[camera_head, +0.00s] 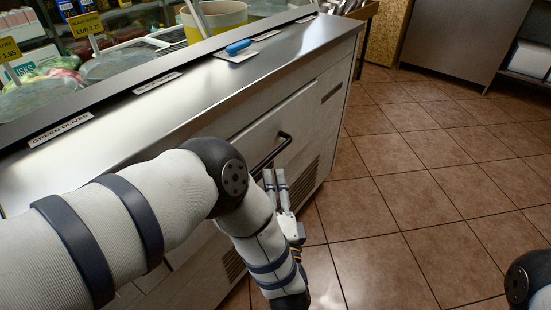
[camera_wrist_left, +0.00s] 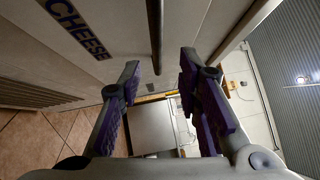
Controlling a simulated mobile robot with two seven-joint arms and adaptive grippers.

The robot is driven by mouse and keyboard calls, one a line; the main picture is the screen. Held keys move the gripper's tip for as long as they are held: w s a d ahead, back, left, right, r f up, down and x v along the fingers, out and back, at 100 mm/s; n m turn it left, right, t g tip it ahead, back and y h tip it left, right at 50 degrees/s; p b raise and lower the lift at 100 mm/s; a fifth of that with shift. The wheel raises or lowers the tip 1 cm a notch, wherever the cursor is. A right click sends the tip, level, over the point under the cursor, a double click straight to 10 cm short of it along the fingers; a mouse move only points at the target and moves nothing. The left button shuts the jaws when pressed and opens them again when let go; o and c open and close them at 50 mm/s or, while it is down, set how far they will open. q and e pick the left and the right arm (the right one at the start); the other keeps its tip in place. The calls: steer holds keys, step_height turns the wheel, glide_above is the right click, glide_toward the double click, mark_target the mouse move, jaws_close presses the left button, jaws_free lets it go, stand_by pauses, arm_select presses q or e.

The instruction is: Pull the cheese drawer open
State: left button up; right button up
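The cheese drawer (camera_head: 293,116) is a pale panel in the front of the steel counter. Its dark bar handle (camera_head: 272,153) slants across the front and also shows in the left wrist view (camera_wrist_left: 155,35). A "CHEESE" label (camera_wrist_left: 76,27) is readable beside the bar in the left wrist view. My left gripper (camera_head: 275,179) is just below the handle in the head view. In the left wrist view its fingers (camera_wrist_left: 160,70) are spread apart, with the bar in line with the gap between them. I see no clear contact. My right gripper is out of view.
The steel countertop (camera_head: 220,85) carries label strips and a blue-handled tool (camera_head: 238,47). Behind it are food trays and a yellow tub (camera_head: 215,17). Vent grilles (camera_head: 305,182) sit low on the counter front. The tiled floor (camera_head: 400,200) to the right is clear.

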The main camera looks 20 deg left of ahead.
mark_target(268, 156)
arm_select(q)
steer(key=x, duration=0.8)
steer(key=shift+w+a+f, duration=0.1)
steer(key=shift+w+f, duration=0.05)
jaws_close()
